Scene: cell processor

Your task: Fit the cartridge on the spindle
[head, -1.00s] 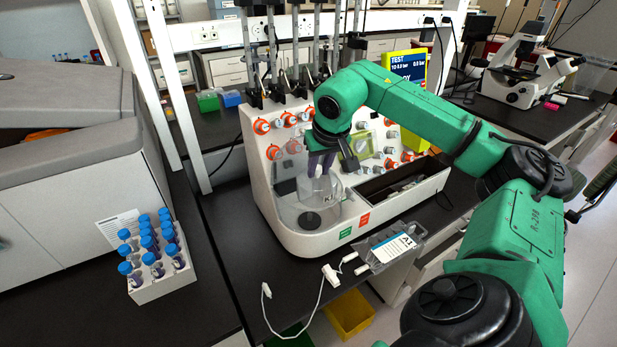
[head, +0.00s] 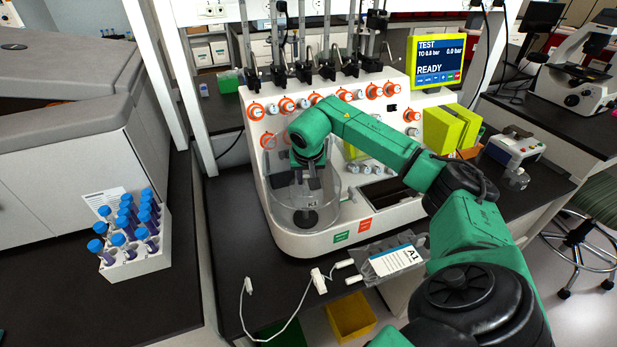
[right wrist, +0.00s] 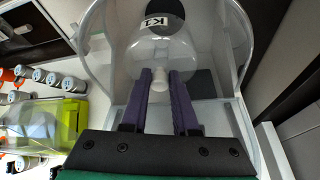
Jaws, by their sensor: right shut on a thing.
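The cartridge (right wrist: 160,50) is a clear, bell-shaped piece with a "K1" label and a white knob on top. My right gripper (right wrist: 158,88) is shut on this knob with its purple fingers. In the head view the gripper (head: 308,186) points down into the clear round bowl (head: 334,208) at the machine's front left. The cartridge's label shows just above a black disc (head: 305,218) on the bowl floor, at the spindle's place. The spindle itself is hidden, and I cannot tell whether the cartridge touches it. My left gripper is out of view.
The bowl wall (right wrist: 237,40) stands close around the cartridge. A tubing set with an "A1" bag (head: 392,262) lies at the bench's front edge. A rack of blue-capped tubes (head: 140,262) stands left. A screen (head: 438,60) reads "READY".

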